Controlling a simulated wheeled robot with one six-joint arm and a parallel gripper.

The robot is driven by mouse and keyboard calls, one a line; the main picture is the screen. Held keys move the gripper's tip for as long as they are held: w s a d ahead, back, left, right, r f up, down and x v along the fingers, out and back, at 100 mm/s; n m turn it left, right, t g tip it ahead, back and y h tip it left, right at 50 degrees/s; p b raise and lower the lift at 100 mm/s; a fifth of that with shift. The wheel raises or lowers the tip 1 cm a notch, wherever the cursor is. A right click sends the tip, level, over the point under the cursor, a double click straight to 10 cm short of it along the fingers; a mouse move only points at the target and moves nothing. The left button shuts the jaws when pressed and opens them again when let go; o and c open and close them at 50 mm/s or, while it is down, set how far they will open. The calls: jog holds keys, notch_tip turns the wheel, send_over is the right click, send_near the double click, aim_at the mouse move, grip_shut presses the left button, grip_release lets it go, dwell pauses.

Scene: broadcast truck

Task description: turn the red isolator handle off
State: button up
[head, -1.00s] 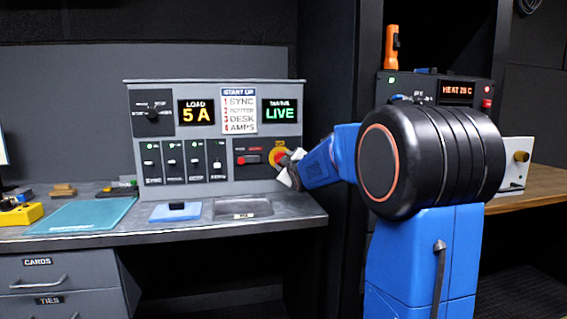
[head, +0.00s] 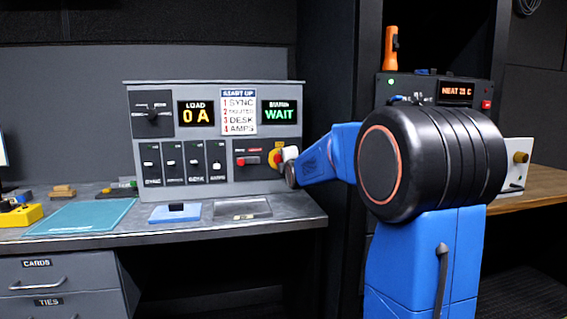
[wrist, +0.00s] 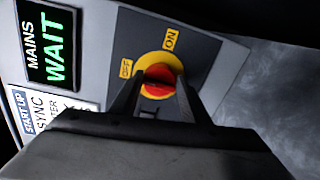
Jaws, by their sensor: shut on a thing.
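The red isolator handle (wrist: 158,80) sits on a round yellow plate (wrist: 172,61) with OFF and ON labels, at the lower right of the grey control panel. My gripper (wrist: 156,90) is shut on the handle, one finger on either side of it in the wrist view. In the head view my gripper (head: 289,165) covers part of the handle (head: 275,160). The mains display (head: 279,113) reads WAIT in green, and the load display (head: 196,114) reads 0 A. The handle's exact pointing is partly hidden by the fingers.
Left of the handle is a small red control (head: 252,160). Several black switches (head: 183,162) and a rotary knob (head: 152,115) are farther left. A desk (head: 110,234) with a teal mat (head: 82,217) runs below the panel. A shelf unit with an orange torch (head: 391,47) stands right.

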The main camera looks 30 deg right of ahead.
jog(key=shift+r+n, duration=0.1)
jog(key=shift+n, duration=0.3)
jog(key=o, duration=1)
jog(key=shift+o, duration=0.2)
jog(key=v, duration=1.7)
jog(key=shift+s, duration=0.2)
jog(key=shift+a, duration=0.1)
